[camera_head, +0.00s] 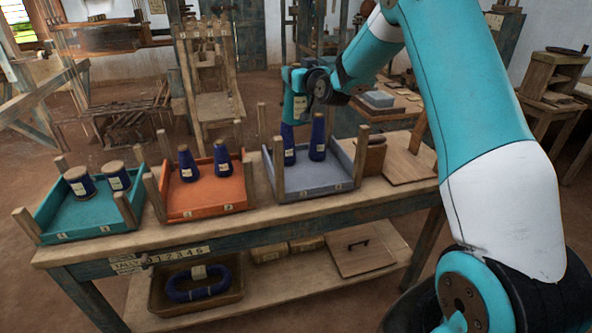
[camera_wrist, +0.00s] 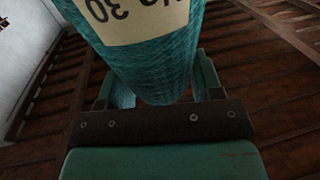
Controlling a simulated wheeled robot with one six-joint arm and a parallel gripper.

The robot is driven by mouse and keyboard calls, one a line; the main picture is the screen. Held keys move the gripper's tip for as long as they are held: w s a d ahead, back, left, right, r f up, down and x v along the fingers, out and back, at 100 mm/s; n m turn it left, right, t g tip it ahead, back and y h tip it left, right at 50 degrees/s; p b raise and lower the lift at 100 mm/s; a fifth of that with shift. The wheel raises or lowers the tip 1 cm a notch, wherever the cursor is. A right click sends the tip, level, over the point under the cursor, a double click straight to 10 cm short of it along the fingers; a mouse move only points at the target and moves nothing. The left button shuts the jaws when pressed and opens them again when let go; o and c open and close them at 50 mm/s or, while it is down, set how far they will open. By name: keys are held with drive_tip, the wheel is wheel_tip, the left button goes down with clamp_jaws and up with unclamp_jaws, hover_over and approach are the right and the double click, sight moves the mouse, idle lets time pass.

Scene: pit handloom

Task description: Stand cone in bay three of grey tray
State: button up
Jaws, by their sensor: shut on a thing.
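My gripper (camera_head: 298,92) is shut on a teal yarn cone (camera_wrist: 150,55) with a cream label, which fills the middle of the wrist view between the two fingers. In the head view the gripper and the held cone are small, above the back left of the grey tray (camera_head: 325,185). Two dark blue cones (camera_head: 289,150) (camera_head: 318,138) stand upright in the grey tray. The held cone appears right above the left one; the gap between them cannot be told. Small labels on the tray's front edge are too small to read surely.
An orange tray (camera_head: 215,200) holds two blue cones, and a teal tray (camera_head: 88,222) holds two blue spools, left on the bench (camera_head: 150,243). Wooden posts rise at the tray corners.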

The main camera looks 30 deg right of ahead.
wheel_tip(320, 180, down, 22)
drive_tip(key=p, duration=0.2)
drive_tip(key=shift+s+a, duration=0.15)
drive_tip(key=shift+a, duration=0.25)
drive_tip(key=shift+f, duration=0.1)
drive_tip(key=o, duration=1.3)
